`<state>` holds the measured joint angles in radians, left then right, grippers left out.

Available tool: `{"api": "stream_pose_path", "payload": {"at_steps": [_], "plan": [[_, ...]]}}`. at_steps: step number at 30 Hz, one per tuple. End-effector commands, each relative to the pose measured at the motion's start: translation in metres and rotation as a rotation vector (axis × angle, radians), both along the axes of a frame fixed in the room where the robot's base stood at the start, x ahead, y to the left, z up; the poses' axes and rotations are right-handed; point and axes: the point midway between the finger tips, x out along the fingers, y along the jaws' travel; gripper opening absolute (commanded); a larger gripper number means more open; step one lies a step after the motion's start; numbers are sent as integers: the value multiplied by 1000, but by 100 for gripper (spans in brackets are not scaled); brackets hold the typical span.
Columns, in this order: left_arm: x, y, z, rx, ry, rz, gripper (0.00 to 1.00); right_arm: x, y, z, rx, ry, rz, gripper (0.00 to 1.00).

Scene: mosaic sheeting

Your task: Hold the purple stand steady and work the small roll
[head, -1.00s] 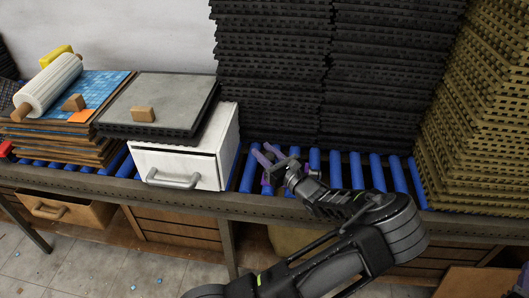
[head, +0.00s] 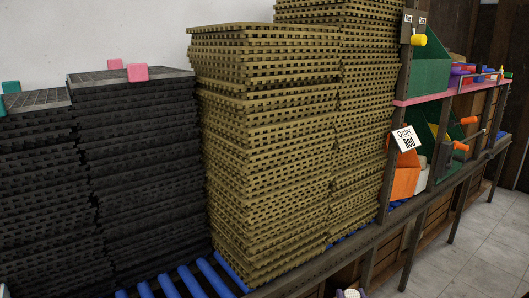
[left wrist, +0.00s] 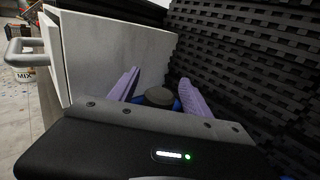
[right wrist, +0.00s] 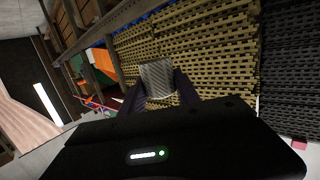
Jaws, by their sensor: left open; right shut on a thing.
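In the right wrist view my right gripper (right wrist: 159,84) is shut on a small pale roll (right wrist: 158,77) with a mesh-like surface, held between its dark purple fingers. The roll's end seems to show at the bottom edge of the head view (head: 351,293). In the left wrist view my left gripper (left wrist: 158,76) is open, with lilac fingers spread. A dark round piece (left wrist: 160,96) shows low between them; I cannot tell whether it belongs to the purple stand or whether the fingers touch it. No purple stand shows clearly.
A white drawer box (left wrist: 110,55) stands close left of my left gripper, and black stacked sheets (left wrist: 250,60) close right. Tall tan stacks (head: 265,150) and black stacks (head: 140,180) line the blue roller shelf (head: 212,275).

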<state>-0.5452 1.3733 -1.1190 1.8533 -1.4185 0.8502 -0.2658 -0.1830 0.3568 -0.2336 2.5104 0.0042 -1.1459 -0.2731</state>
Motion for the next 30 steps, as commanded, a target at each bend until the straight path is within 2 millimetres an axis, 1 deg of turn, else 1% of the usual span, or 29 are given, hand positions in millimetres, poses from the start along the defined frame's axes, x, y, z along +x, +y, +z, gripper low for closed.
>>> {"api": "stream_pose_path", "payload": {"at_steps": [4, 8, 16, 21, 25, 30], "plan": [[0, -9, 0, 0, -1, -2, 57, 0, 0, 0, 0, 0, 0, 0], [-3, -27, 0, -1, 0, -2, 57, 0, 0, 0, 0, 0, 0, 0], [-10, -83, 0, -2, -1, -4, 57, 0, 0, 0, 0, 0, 0, 0], [-14, -108, 0, -1, -1, -2, 57, 0, 0, 0, 0, 0, 0, 0], [-16, -118, 0, -1, 0, -1, 57, 0, 0, 0, 0, 0, 0, 0], [-16, -119, 0, -1, 0, 0, 57, 0, 0, 0, 0, 0, 0, 0]]}}
